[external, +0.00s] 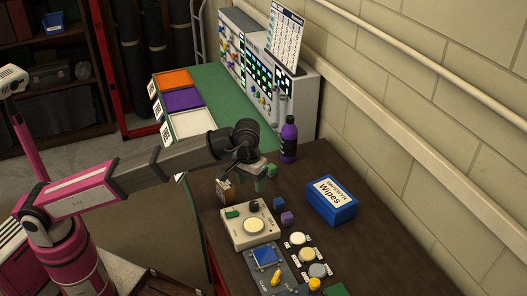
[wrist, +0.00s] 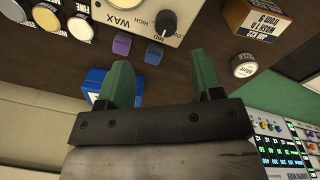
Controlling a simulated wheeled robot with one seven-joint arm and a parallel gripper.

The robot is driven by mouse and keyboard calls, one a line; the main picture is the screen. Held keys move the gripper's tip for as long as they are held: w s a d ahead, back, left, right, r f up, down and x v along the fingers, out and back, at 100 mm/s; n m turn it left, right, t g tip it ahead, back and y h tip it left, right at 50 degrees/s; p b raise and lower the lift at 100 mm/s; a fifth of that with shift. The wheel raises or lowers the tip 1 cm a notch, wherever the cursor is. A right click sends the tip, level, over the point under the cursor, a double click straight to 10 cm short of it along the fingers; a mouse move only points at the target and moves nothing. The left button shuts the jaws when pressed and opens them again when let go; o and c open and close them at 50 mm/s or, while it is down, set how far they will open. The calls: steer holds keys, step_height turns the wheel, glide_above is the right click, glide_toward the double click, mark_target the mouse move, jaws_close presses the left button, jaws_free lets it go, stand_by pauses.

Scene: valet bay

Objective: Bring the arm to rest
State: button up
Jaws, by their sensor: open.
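My gripper (external: 264,178) hangs over the back part of the dark brown table (external: 361,248), with the arm stretched out from the left. Its two green fingers are apart with nothing between them, as the wrist view also shows (wrist: 160,70). A blue cube (external: 279,204) and a purple cube (external: 287,218) stand on the table near the gripper, apart from it. They show beyond the fingertips in the wrist view, purple (wrist: 122,43) and blue (wrist: 153,54).
A cream control box (external: 240,236) with a knob, a blue wipes box (external: 345,211), a purple bottle (external: 289,140) and a small brown box (external: 226,190) surround the gripper. Several round buttons (external: 311,254) sit in front. A panel console (external: 303,100) and the wall (external: 440,130) stand behind.

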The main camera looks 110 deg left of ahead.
mark_target(254, 204)
steer(key=f, duration=0.6)
steer(key=a+f, duration=0.1)
steer(key=f, duration=0.3)
steer(key=shift+a+f, duration=0.1)
steer(key=shift+f, duration=0.1)
steer(key=shift+r+m, duration=0.1)
steer(key=shift+m, duration=0.9)
